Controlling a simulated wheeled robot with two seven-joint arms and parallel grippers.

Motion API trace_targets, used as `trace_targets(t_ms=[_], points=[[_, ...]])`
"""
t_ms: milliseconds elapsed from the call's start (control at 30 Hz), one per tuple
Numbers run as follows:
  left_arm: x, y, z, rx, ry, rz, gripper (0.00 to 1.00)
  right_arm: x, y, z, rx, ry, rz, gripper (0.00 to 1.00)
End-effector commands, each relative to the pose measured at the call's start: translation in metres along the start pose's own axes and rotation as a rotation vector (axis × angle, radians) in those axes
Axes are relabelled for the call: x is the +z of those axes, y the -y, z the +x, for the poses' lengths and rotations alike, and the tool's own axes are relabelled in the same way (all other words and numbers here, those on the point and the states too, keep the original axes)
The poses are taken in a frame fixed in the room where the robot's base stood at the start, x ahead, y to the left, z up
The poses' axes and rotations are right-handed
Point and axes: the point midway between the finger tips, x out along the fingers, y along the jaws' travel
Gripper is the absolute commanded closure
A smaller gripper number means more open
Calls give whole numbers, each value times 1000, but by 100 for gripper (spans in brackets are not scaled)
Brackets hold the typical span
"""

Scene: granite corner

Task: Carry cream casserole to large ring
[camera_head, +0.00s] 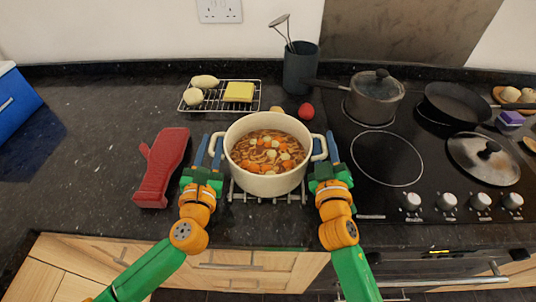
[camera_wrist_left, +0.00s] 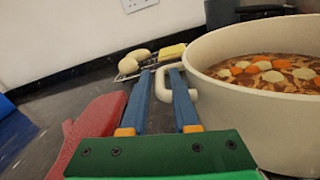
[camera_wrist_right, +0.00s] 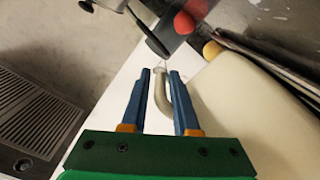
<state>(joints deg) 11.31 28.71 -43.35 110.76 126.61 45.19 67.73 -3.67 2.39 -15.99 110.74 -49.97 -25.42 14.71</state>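The cream casserole (camera_head: 268,185), full of soup with carrot pieces, stands upright on a metal trivet (camera_head: 240,195) on the dark counter. The large ring (camera_head: 387,158) is a bare circle marked on the black hob to the right. My left gripper (camera_head: 207,150) is at the casserole's left handle; in the left wrist view the handle (camera_wrist_left: 162,85) lies between its spread blue fingers. My right gripper (camera_head: 326,152) is at the right handle; in the right wrist view that handle (camera_wrist_right: 163,95) lies between its spread fingers. Both grippers look open, with gaps beside the handles.
A red oven mitt (camera_head: 162,168) lies left of my left gripper. A rack (camera_head: 220,103) with food and a grey utensil pot (camera_head: 299,68) stand behind. A lidded saucepan (camera_head: 374,98), a frying pan (camera_head: 458,102) and a loose lid (camera_head: 484,160) border the ring.

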Motion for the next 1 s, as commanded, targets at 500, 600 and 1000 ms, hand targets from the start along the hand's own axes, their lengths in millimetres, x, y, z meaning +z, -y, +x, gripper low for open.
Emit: trace_targets(t_ms=[500, 600, 1000], points=[[0, 0, 0, 0, 0, 0, 100, 0, 0, 0, 0, 0, 0, 100], [0, 0, 0, 0, 0, 0, 100, 0, 0, 0, 0, 0, 0, 100], [0, 0, 0, 0, 0, 0, 100, 0, 0, 0, 0, 0, 0, 100]])
